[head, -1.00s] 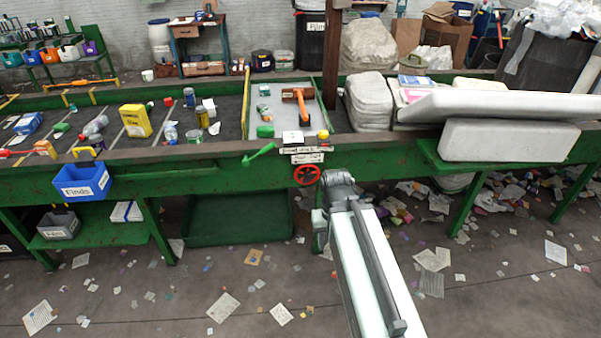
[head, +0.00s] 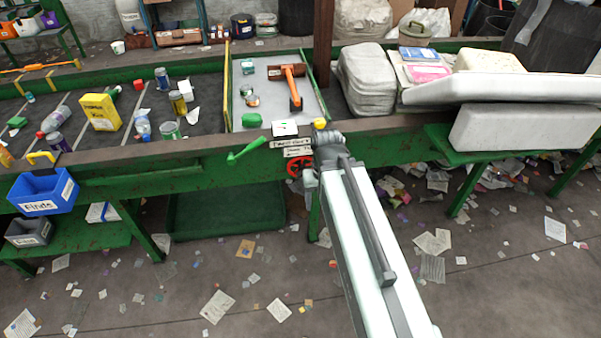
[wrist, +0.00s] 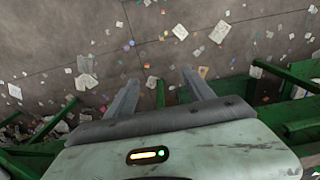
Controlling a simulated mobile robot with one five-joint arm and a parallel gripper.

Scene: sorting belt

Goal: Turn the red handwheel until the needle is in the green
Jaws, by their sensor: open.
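The red handwheel (head: 294,167) is on the green front side of the belt frame, below two labelled plates (head: 291,143). Its right part is hidden behind the end of my arm in the head view. My gripper (head: 311,181) is small and partly hidden there, just right of and in front of the wheel. I cannot tell whether it touches the wheel. In the wrist view my gripper (wrist: 158,78) has its two fingers apart, with only floor and green beams beyond. The wheel does not show there. I can make out no needle or green zone in either view.
A green lever (head: 245,152) sticks out left of the wheel. A blue bin (head: 42,192) hangs at the frame's left. Grey padded slabs (head: 515,90) lie on the belt at right. The paper-littered floor (head: 250,290) in front is open.

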